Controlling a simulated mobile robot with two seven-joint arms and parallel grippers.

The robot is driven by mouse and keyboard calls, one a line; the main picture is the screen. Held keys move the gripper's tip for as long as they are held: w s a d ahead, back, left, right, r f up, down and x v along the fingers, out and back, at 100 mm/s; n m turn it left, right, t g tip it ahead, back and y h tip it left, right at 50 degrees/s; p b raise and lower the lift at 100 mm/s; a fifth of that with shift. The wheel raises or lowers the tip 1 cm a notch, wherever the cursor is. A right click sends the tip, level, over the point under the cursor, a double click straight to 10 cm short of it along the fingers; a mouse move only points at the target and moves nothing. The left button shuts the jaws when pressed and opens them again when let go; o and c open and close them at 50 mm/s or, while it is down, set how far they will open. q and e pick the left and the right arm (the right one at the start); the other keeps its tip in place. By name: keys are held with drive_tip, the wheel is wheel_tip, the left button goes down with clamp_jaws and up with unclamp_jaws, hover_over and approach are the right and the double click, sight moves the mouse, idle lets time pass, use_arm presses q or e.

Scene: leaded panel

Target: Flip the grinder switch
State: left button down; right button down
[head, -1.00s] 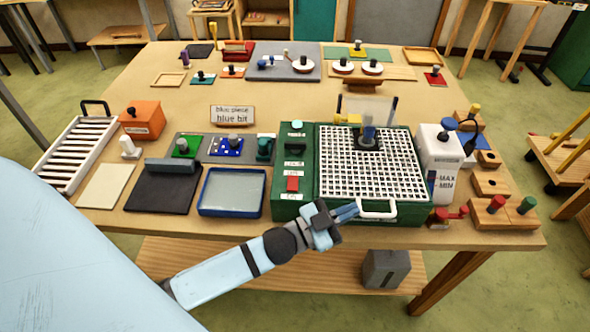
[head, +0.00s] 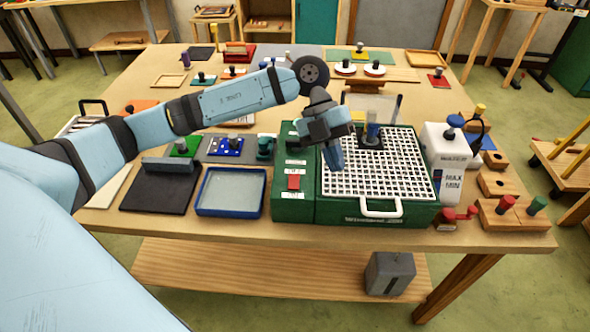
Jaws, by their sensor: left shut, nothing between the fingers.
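The green grinder (head: 294,211) stands at the front middle of the table, with a white grid top (head: 380,185) and a white front handle. The red switch (head: 293,182) sits on the panel at its left side, between pale labels. I cannot tell which way it is set. My left gripper (head: 336,165) points down above the left edge of the grid, to the right of the switch and apart from it. Its blue fingers are shut with nothing between them. My left forearm hides the upper part of the panel's surroundings and the sign behind. My right gripper is not in view.
A white bottle (head: 443,160) and wooden blocks with pegs (head: 510,215) are on the right. A blue-rimmed tray (head: 230,213) and a black mat (head: 155,202) lie left of the grinder.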

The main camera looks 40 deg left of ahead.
sight(295, 178)
use_arm(q)
drive_tip(key=w+a+r+n+t+y, duration=0.1)
drive_tip(key=a+r+y, duration=0.1)
drive_tip(key=a, duration=0.3)
drive_tip(key=w+a+r+n+y, duration=0.1)
drive_tip(key=w+a+r+y, duration=0.1)
drive_tip(key=a+y, duration=0.2)
drive_tip(key=shift+w+a+n+t+b, duration=0.15)
drive_tip(key=shift+a+n+t+b, duration=0.25)
drive_tip(key=shift+a, duration=0.8)
drive_tip(key=shift+f, duration=0.15)
drive_tip(key=x, duration=0.4)
drive_tip(key=p+x, duration=0.1)
drive_tip(key=x, duration=0.3)
drive_tip(key=p+x, duration=0.1)
drive_tip(key=x, duration=0.3)
drive_tip(key=shift+w+a+f, duration=0.2)
drive_tip(key=shift+w+f, duration=0.15)
drive_tip(key=shift+f, duration=0.55)
